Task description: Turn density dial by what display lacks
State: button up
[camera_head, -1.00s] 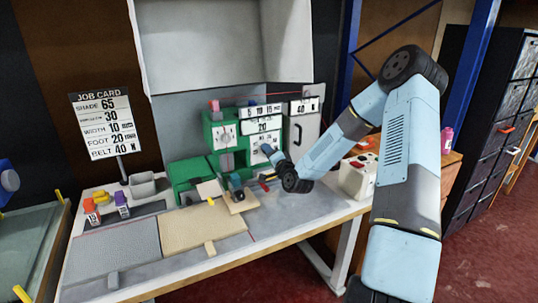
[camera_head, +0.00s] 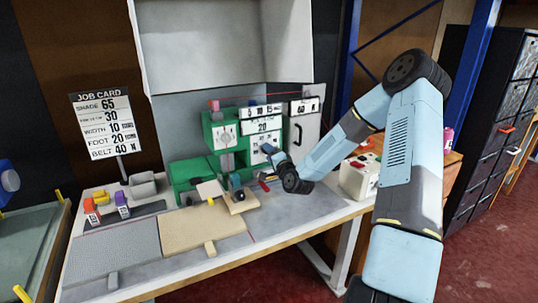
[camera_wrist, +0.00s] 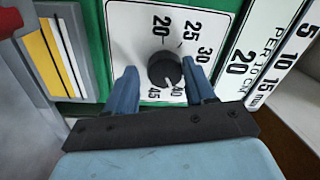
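The density dial is a dark round knob (camera_wrist: 165,70) on a white plate (camera_wrist: 125,22) with numbers from 20 to 45. Its pointer mark is too dim to read. My gripper (camera_wrist: 159,72) is open, with one blue finger on each side of the knob; I cannot tell whether either finger touches it. In the head view my gripper (camera_head: 269,150) is at the front of the green machine (camera_head: 183,172) and partly hides the dial. The display (camera_wrist: 241,65) reads 20 per 10 cm. The job card (camera_head: 104,125) reads 30 on its second line, whose label is blurred.
A width scale (camera_wrist: 285,62) with 5, 10 and 15 mm is right of the display. A white box (camera_head: 357,180) with buttons sits at the table's right. Tan (camera_head: 190,225) and grey mats lie front left.

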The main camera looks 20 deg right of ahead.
jog(key=shift+o, duration=1.1)
jog(key=shift+r, duration=0.1)
jog(key=shift+a, duration=0.1)
jog(key=v, duration=1.3)
jog(key=shift+s, duration=0.35)
